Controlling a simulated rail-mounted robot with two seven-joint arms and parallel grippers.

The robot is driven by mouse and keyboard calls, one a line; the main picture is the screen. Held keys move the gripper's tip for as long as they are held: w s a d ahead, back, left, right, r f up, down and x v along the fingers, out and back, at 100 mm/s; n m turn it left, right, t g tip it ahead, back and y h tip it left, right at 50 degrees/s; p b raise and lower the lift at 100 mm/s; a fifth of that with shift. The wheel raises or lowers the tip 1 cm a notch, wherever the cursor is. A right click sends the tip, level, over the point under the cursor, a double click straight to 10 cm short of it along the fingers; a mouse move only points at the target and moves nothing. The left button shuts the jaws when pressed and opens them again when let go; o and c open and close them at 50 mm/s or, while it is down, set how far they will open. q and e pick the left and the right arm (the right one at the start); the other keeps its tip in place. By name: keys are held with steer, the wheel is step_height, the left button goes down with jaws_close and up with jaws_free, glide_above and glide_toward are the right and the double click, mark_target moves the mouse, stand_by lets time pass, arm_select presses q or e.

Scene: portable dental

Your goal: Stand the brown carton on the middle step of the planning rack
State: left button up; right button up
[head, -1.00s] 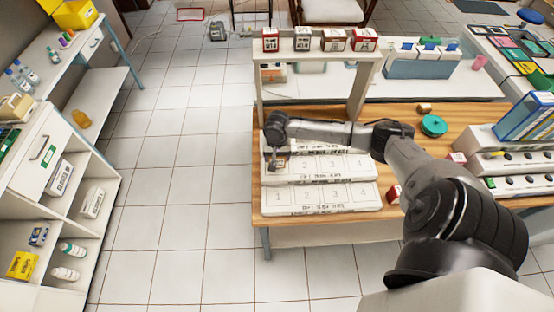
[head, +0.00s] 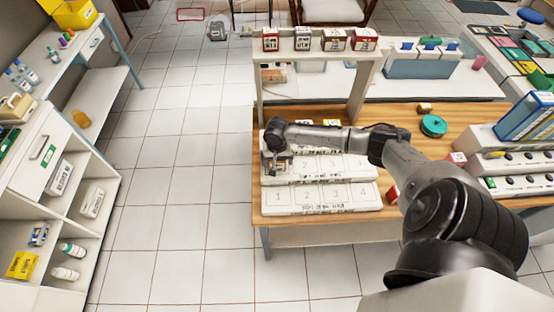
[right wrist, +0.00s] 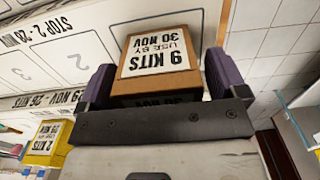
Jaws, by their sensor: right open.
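The brown carton (right wrist: 160,56) has a white label reading 9 KITS, USE BY 30 NOV, upside down in the right wrist view. It sits between the two purple-lined fingers of my right gripper (right wrist: 160,80), which is open around it. In the head view my right gripper (head: 275,166) is over the left end of the planning rack (head: 330,197), at the middle step (head: 335,167). The wrist covers most of the carton there. I cannot tell whether the carton's base rests on the step. My left gripper is not in view.
A yellow carton (right wrist: 44,141) stands on the rack's rear part. A white shelf (head: 300,47) with several small boxes spans above the back. Floor left of the table is clear.

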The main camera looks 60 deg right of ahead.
steer(key=shift+r, duration=0.1)
step_height(320, 180, up, 10)
steer(key=shift+r+p, duration=0.25)
steer(key=shift+p, duration=0.25)
steer(key=shift+r, duration=0.35)
steer(key=shift+a+r, duration=0.1)
steer(key=shift+r, duration=0.05)
steer(key=s+a+f+n+t+y, duration=0.1)
steer(key=s+a+f+n, duration=0.35)
steer(key=a, duration=0.55)
steer(key=s+a+f+n, duration=0.4)
steer(key=s+a, duration=0.1)
steer(key=a, duration=0.4)
steer(key=s+a+r+n+t, duration=0.2)
steer(key=s+a+r+n, duration=0.2)
steer(key=s+a, duration=0.4)
steer(key=s+n, duration=0.1)
steer(key=s, duration=0.2)
steer(key=shift+r+t+h, duration=0.3)
steer(key=shift+r+h, duration=0.1)
